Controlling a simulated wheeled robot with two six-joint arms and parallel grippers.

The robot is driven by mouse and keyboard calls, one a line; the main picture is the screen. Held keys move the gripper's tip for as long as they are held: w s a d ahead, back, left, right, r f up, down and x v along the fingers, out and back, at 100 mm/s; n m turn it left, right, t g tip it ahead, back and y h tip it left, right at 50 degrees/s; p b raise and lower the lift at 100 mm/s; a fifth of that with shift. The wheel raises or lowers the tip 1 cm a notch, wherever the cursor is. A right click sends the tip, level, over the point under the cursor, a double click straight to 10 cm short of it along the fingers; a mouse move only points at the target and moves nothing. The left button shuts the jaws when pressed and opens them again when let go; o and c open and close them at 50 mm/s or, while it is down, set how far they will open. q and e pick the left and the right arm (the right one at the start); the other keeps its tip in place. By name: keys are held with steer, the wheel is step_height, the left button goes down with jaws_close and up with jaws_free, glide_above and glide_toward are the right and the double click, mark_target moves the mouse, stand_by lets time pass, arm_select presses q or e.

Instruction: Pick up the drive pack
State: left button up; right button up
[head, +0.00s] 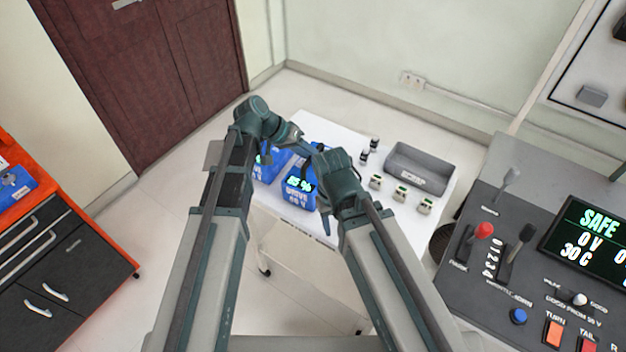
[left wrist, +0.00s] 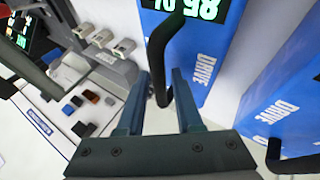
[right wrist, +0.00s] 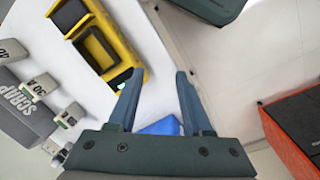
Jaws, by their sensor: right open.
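The drive pack (head: 299,190) is a blue box with a green 85 % display, standing on the white table beside a second blue pack (head: 268,163). In the left wrist view, the drive pack (left wrist: 196,55) stands ahead, with its black handle (left wrist: 157,60) between the fingers of my left gripper (left wrist: 161,73). I cannot tell whether these fingers press on the handle. The second pack (left wrist: 285,105), also marked DRIVE, is at right. My right gripper (right wrist: 161,73) is open and empty above the table, with a patch of blue (right wrist: 162,126) visible below its fingers.
A grey bin (head: 420,168) and several small modules (head: 400,194) are on the right of the table (head: 325,128). The right wrist view shows a yellow holder (right wrist: 122,52) near the fingertips. A control console (head: 500,260) stands at right, an orange-topped cabinet (head: 70,260) at left.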

arm_select(q)
steer(key=shift+d+f, duration=0.1)
steer(key=shift+c, duration=0.2)
jaws_close()
stand_by(1.2)
